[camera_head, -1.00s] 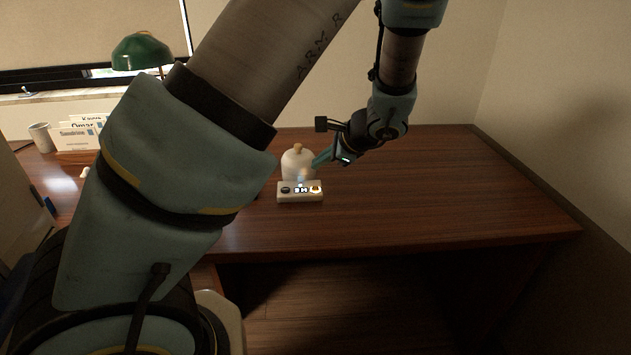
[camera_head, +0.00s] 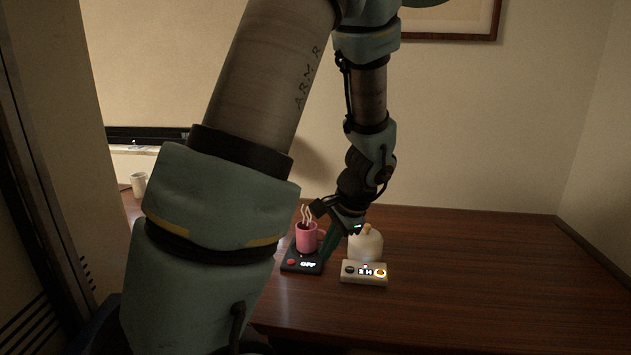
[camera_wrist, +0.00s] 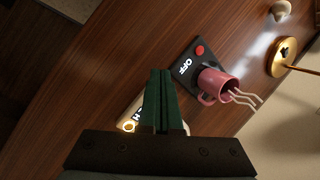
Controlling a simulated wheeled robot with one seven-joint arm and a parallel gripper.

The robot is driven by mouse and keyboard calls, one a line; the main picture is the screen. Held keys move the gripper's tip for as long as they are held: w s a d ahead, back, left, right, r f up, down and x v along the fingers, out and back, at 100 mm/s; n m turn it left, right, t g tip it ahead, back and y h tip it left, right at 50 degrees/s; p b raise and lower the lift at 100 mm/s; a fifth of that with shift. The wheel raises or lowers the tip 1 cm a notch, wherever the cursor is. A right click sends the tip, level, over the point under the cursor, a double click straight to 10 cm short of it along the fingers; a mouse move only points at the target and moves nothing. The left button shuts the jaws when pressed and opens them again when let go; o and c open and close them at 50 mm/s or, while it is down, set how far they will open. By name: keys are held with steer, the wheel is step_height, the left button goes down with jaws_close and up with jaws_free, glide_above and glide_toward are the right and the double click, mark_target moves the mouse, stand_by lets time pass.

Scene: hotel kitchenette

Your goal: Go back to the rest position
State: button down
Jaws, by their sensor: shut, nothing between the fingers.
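My gripper (camera_head: 329,246) is over the desk, between a pink mug and a white rounded object with a tan knob. It holds nothing, and its green fingers (camera_wrist: 160,98) are together in the wrist view. The pink mug (camera_head: 306,238) stands on a black warmer (camera_head: 297,265) that reads OFF and has a red button. Pale wavy lines rise from the mug. The mug (camera_wrist: 218,84) and warmer (camera_wrist: 187,57) also show in the wrist view. My arm fills much of the head view.
The white rounded object (camera_head: 367,243) stands behind a cream control box (camera_head: 364,273) with a lit display. A white cup (camera_head: 139,184) is at the far left. A brass round base (camera_wrist: 283,57) shows in the wrist view. The desk's right side (camera_head: 500,270) is clear.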

steer(key=s+a+r+n+g+h+p, duration=0.1)
steer(key=s+a+r+n+h, duration=0.2)
steer(key=a+n, duration=0.7)
steer(key=shift+s+a+r+n+h, duration=0.15)
steer(key=shift+s+r+n+h, duration=0.3)
steer(key=shift+s+r, duration=1.3)
steer(key=shift+s+f, duration=0.55)
steer(key=shift+f, duration=0.1)
